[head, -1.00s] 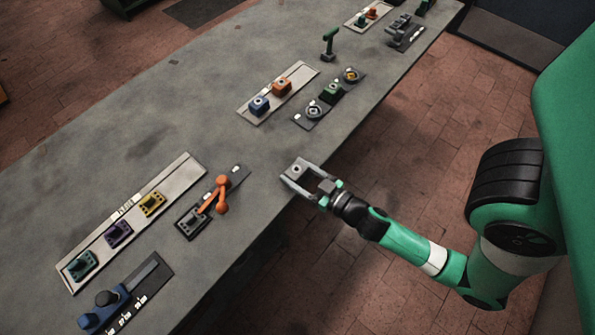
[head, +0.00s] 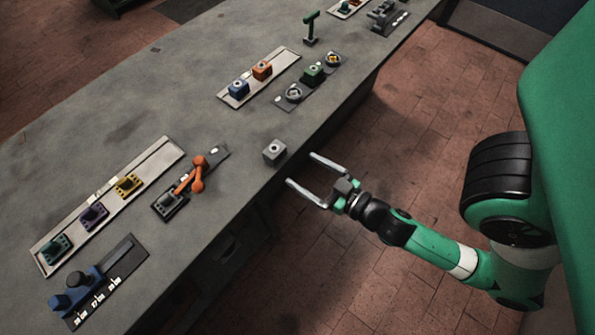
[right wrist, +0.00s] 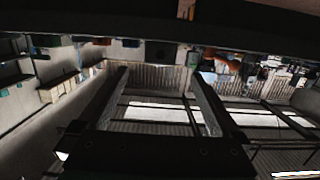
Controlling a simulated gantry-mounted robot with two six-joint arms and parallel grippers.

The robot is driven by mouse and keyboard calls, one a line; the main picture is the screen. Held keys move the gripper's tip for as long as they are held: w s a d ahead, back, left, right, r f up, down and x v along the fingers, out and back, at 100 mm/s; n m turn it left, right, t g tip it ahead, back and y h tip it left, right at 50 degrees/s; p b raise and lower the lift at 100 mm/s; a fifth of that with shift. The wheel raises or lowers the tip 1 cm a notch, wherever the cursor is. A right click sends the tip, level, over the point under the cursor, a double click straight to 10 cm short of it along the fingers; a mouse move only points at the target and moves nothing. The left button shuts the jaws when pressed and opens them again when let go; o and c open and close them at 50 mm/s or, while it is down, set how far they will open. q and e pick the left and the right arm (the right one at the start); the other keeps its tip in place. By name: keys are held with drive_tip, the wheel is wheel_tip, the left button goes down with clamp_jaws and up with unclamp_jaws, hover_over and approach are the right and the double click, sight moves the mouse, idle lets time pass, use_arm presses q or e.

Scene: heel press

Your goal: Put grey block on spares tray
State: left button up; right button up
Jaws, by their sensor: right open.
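The grey block (head: 275,151), a small cube with a round mark on top, sits upright on the grey bench near its front edge. My right gripper (head: 300,168) is open and empty, just right of the block and apart from it, over the bench's edge. Its two fingers also show in the right wrist view (right wrist: 160,80), with no block between them. A pale tray (head: 284,58) holds a blue block and an orange block farther back. A longer pale tray (head: 166,152) at left holds teal, purple and yellow pieces. I cannot tell which is the spares tray. My left gripper is not in view.
A dark plate with an orange lever (head: 196,176) stands left of the grey block. A dark strip with round fittings and a green block (head: 312,74) lies behind it. A blue device (head: 80,287) is at the front left. Bare bench surrounds the grey block.

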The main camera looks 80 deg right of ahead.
drive_tip(key=shift+v, duration=0.75)
drive_tip(key=shift+w+d+r, duration=0.1)
